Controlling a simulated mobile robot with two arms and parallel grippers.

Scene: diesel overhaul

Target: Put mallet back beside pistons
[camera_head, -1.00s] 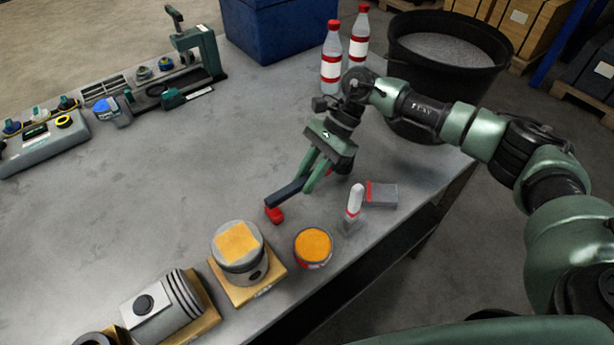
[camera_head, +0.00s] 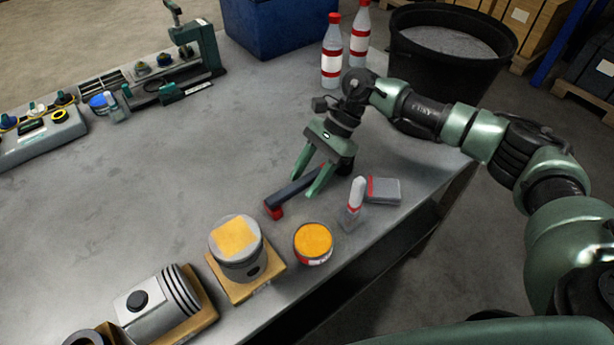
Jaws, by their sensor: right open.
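The mallet (camera_head: 291,193) has a dark handle and a red end. It lies on the grey workbench just behind the orange-topped tin. My right gripper (camera_head: 306,185) is open, with its two green fingers spread on either side of the handle. Part of the handle is hidden by the near finger. One piston (camera_head: 237,250) stands upright on a wooden block at the front, with an orange patch on top. Another piston (camera_head: 160,305) lies on its side on a wooden block to its left. A third dark-ringed part (camera_head: 90,338) is cut off at the lower edge. My left gripper is out of view.
An orange-topped tin (camera_head: 313,243), a white-capped tube (camera_head: 355,202) and a grey box (camera_head: 383,191) stand near the bench's front edge. Two bottles (camera_head: 331,55) and a black tub (camera_head: 450,45) are behind. The bench's middle (camera_head: 170,160) is clear.

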